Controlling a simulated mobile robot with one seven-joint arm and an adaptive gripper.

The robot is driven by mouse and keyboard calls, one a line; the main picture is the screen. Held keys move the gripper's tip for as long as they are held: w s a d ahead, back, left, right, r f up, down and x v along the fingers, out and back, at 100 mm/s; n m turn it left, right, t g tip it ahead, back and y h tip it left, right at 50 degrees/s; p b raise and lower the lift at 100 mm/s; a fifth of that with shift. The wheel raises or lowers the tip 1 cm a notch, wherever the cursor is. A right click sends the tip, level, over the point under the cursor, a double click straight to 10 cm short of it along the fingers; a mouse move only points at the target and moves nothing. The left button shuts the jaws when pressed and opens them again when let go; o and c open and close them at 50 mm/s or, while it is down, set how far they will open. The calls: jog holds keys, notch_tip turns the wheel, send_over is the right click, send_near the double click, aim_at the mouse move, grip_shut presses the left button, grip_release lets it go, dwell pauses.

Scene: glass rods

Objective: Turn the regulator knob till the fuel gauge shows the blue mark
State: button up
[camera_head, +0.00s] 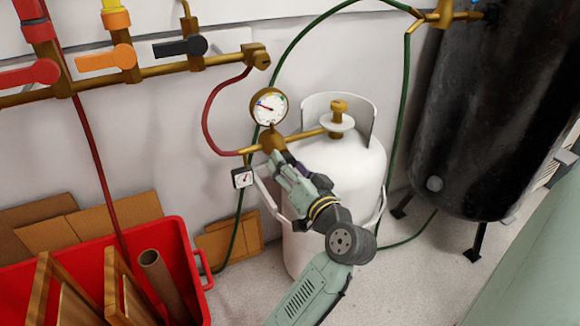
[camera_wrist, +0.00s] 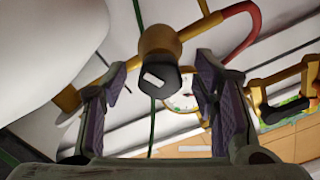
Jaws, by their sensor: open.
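The regulator knob (camera_wrist: 156,82) is dark with a white mark on its face, on the end of a brass regulator body (camera_wrist: 160,42) in the wrist view. My gripper (camera_head: 280,168) is open, with its purple-padded fingers on either side of the knob and visible gaps to it. In the head view my gripper hides the knob. A round brass-rimmed gauge (camera_head: 269,108) stands above the regulator; its needle points up and left, and coloured marks line its edge. A smaller gauge (camera_head: 243,178) hangs lower left, its needle steep. I cannot tell for certain which is the fuel gauge.
The white gas cylinder (camera_head: 335,170) stands close behind my gripper. A red hose (camera_head: 208,120) and a green hose (camera_head: 290,45) run around the regulator. Valve handles line the pipe (camera_head: 155,70) at upper left. A red crate (camera_head: 185,255) is at lower left, a black tank (camera_head: 480,110) at right.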

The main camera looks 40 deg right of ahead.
notch_tip(320, 180, up, 10)
dwell(0.6)
dwell(0.5)
